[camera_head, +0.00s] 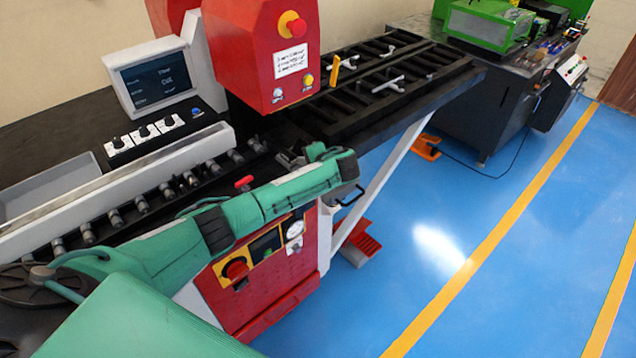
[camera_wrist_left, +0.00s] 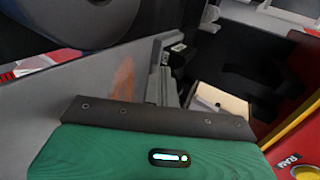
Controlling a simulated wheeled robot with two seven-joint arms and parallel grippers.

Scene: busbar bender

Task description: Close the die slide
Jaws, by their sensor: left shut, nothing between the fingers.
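The red bending head (camera_head: 268,55) of the machine stands at the top middle of the head view. My left arm, in a green sleeve, reaches in from the lower left. Its gripper (camera_head: 290,158) is shut and empty, just below the bending head at the end of the roller bed. In the left wrist view the narrow grey fingers (camera_wrist_left: 168,65) lie together beside a grey metal plate (camera_wrist_left: 95,90) with a rusty-brown patch. I cannot tell whether they touch it. The die slide is not clearly distinguishable; the arm and head hide much of that area. My right gripper is not in view.
A roller bed (camera_head: 140,203) runs to the left of the head. A black slatted table (camera_head: 375,85) extends to the right. A screen (camera_head: 155,80) stands behind. A red control box (camera_head: 262,262) with knobs is below the arm. Blue floor on the right is open.

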